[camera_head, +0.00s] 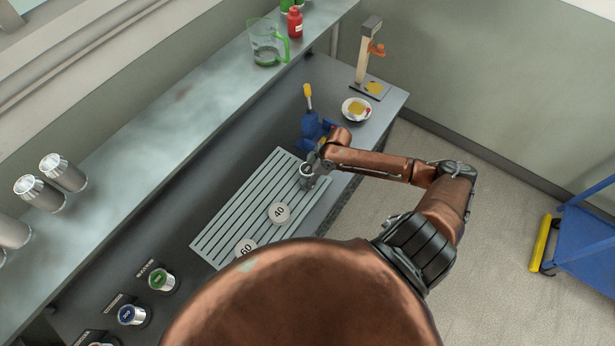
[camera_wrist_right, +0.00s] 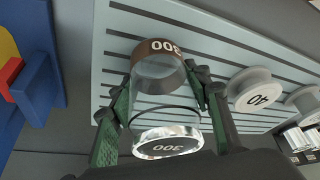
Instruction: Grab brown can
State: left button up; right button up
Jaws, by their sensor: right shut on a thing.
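The brown can (camera_wrist_right: 158,85) is a shiny cylinder with a brown band marked 300 and a dark round end face also marked 300. In the right wrist view it sits between the green-padded fingers of my right gripper (camera_wrist_right: 160,104), one finger on each side. My right gripper is shut on it. In the head view my right gripper (camera_head: 314,168) is over the far right end of the slotted rack, and mostly hides the can. I cannot tell whether the can still touches the rack. My left gripper is not in view.
The pale slotted rack (camera_head: 232,210) holds white discs marked 40 (camera_head: 279,212) and 60 (camera_head: 245,247). A blue device with a yellow handle (camera_head: 308,92) stands close behind my gripper. A white bowl (camera_head: 356,108) is beyond it. Silver cans (camera_head: 63,172) stand on the left shelf.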

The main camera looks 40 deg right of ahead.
jog(key=shift+r, duration=0.5)
jog(key=s+d+r+p, duration=0.1)
jog(key=s+d+r, duration=0.1)
jog(key=s+r, duration=1)
jog(key=shift+s+d+p, duration=0.15)
jog(key=shift+s+p, duration=0.2)
jog(key=shift+s, duration=0.55)
